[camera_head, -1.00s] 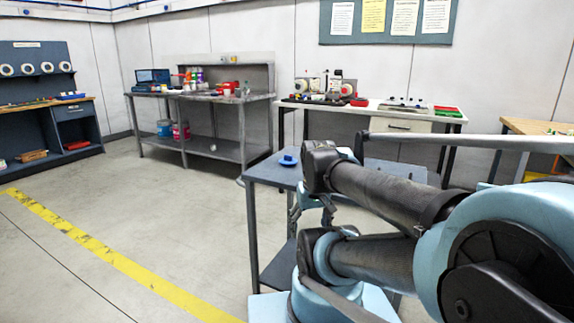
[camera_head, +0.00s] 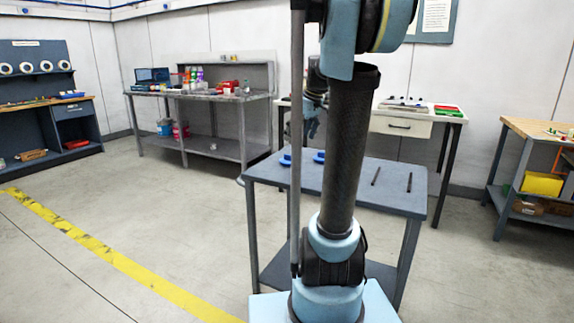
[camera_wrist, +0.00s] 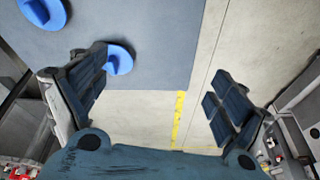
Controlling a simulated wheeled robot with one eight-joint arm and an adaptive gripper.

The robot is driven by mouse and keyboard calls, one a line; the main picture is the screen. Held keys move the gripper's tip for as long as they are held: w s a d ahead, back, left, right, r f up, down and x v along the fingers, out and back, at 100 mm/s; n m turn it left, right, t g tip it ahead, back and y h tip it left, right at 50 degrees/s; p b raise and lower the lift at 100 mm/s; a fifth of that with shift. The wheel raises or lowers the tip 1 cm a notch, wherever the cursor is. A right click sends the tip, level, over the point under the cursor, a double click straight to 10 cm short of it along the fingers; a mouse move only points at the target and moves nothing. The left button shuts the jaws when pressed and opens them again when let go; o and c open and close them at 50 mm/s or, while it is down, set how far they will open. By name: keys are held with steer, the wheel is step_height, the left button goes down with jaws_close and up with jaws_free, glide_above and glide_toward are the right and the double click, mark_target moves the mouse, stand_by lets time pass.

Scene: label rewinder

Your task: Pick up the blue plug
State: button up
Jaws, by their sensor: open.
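Blue plugs with round flanges are on the grey table (camera_head: 395,195). In the head view one blue plug (camera_head: 285,160) is near the table's left edge and another blue object (camera_head: 319,157) is right of it, partly behind my arm.
Two dark rods (camera_head: 376,176) (camera_head: 409,182) lie on the table's right part. A workbench (camera_head: 205,95) stands behind left and a white-topped desk (camera_head: 400,125) behind. Another bench (camera_head: 540,125) is at right. The floor left of the table is clear.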

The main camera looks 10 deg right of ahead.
mark_target(288, 160)
steer(key=w+d+r+n, duration=0.2)
steer(key=w+d, duration=0.1)
steer(key=w, duration=0.8)
steer(key=shift+y, duration=0.4)
steer(key=x, duration=1.7)
steer(key=shift+w, duration=0.15)
steer(key=shift+c, duration=0.3)
steer(key=c, duration=1)
